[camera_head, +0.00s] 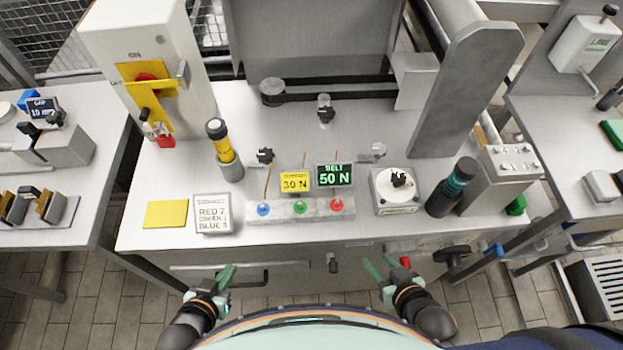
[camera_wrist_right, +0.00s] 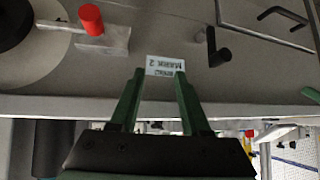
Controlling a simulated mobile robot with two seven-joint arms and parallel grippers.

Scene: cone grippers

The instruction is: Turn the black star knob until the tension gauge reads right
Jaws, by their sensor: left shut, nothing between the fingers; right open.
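The tension gauge (camera_head: 335,176) shows "BELT 50 N" in green on black. A yellow card (camera_head: 296,182) beside it reads "30 N". Several black star knobs are in the head view: one on a white round dial box (camera_head: 382,207), its knob (camera_head: 399,179) on top; one (camera_head: 265,156) left of the gauge; one (camera_head: 326,115) behind it. I cannot tell which is the task's knob. My left gripper (camera_head: 226,276) is shut and empty, in front of the table. My right gripper (camera_head: 379,268) is open and empty there, apart from all knobs; it also shows in the right wrist view (camera_wrist_right: 160,73).
A strip with blue, green and red buttons (camera_head: 274,218) lies before the gauge. A black-and-yellow cylinder (camera_head: 223,150) and a dark bottle-like cylinder (camera_head: 452,186) stand either side. A red-tipped lever (camera_wrist_right: 91,20) and a black handle (camera_wrist_right: 216,48) show in the wrist view.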

